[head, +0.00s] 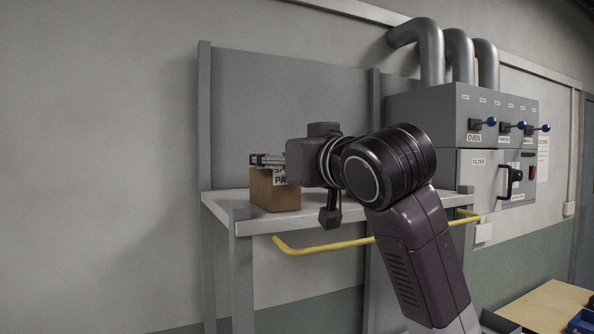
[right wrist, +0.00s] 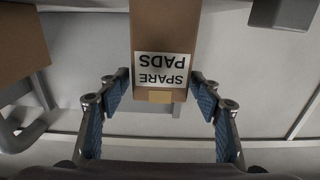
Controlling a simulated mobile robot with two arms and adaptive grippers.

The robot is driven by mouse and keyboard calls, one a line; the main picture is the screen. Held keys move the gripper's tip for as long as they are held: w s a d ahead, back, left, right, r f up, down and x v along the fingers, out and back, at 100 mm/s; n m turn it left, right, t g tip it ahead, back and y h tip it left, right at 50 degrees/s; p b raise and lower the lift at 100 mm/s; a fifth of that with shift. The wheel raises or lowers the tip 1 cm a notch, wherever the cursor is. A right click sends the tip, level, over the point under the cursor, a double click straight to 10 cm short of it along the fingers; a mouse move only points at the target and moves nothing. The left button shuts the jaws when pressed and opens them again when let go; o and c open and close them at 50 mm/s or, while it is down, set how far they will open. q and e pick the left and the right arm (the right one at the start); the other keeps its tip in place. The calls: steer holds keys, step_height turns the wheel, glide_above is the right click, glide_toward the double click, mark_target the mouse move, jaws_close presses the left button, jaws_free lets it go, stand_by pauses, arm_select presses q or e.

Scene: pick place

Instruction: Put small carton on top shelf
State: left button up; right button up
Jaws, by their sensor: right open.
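The small carton (head: 274,192) is brown, with a white label partly hidden in the head view. It stands upright on the grey top shelf (head: 226,207), near its left end. In the right wrist view the carton (right wrist: 166,30) is upside down and its label reads "SPARE PADS". My right gripper (head: 264,160) is at the top of the carton. Its blue-padded fingers (right wrist: 159,78) are open, one on each side of the carton, with small gaps visible. My left gripper is not in view.
Another brown box (right wrist: 20,45) shows at the left of the right wrist view. A yellow rail (head: 320,248) runs along the shelf's front. A grey control cabinet (head: 500,125) with pipes stands to the right. A wooden table (head: 550,305) is at lower right.

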steer(key=b+v, duration=0.3)
steer(key=v, duration=0.5)
steer(key=shift+s, duration=0.15)
